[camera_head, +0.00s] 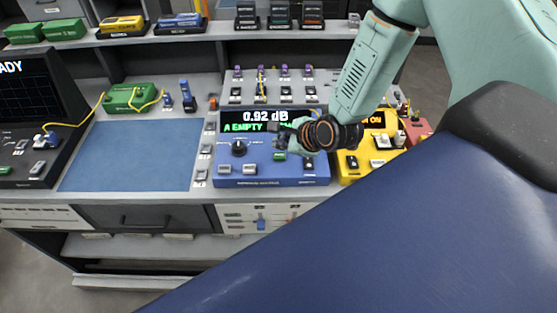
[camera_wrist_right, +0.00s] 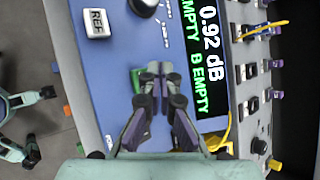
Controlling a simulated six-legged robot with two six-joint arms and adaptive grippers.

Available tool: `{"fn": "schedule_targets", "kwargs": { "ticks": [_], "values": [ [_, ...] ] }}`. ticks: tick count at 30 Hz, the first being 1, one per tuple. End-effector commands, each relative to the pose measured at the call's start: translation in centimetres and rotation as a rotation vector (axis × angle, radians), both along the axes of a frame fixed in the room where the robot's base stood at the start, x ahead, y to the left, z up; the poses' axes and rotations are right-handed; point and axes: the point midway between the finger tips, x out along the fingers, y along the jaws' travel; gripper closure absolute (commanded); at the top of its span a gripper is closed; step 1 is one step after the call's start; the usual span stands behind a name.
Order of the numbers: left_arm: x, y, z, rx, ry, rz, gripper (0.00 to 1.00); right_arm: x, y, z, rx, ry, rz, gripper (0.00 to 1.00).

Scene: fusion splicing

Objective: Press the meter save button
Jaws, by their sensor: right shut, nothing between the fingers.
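The meter (camera_head: 300,172) is a blue box on the bench, with a display reading 0.92 dB and A EMPTY below. It also fills much of the right wrist view (camera_wrist_right: 75,55), where its display reads B EMPTY too. A green button (camera_head: 280,156) sits on its face, and it shows partly behind the fingers in the wrist view (camera_wrist_right: 137,82). I cannot read its label. My right gripper (camera_head: 283,139) is shut and empty over the meter face, close to the green button. Its fingertips (camera_wrist_right: 155,68) show together; contact cannot be told. My left gripper is out of view.
A white REF button (camera_wrist_right: 97,24) and a dark knob (camera_head: 239,148) are on the meter. A yellow device (camera_head: 352,175) stands close on its right. A blue mat (camera_head: 130,155) lies clear to the left. A green box (camera_head: 128,97) with a yellow fibre stands behind the mat.

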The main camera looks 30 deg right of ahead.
Motion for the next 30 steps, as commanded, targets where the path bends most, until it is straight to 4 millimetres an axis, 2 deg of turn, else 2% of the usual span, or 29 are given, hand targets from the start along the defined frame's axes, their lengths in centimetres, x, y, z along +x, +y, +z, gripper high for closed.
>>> {"fn": "schedule_targets", "kwargs": {
  "ticks": [1,6,30],
  "values": [
    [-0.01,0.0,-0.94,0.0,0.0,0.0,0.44,-0.03,-0.01,-0.92,0.0,0.001,-0.001,1.0],
    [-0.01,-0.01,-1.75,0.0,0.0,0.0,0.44,-0.04,-0.03,-1.65,0.0,0.002,-0.001,1.0],
    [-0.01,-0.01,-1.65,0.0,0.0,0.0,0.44,-0.04,-0.03,-1.55,0.0,0.002,-0.001,1.0]
  ]
}}
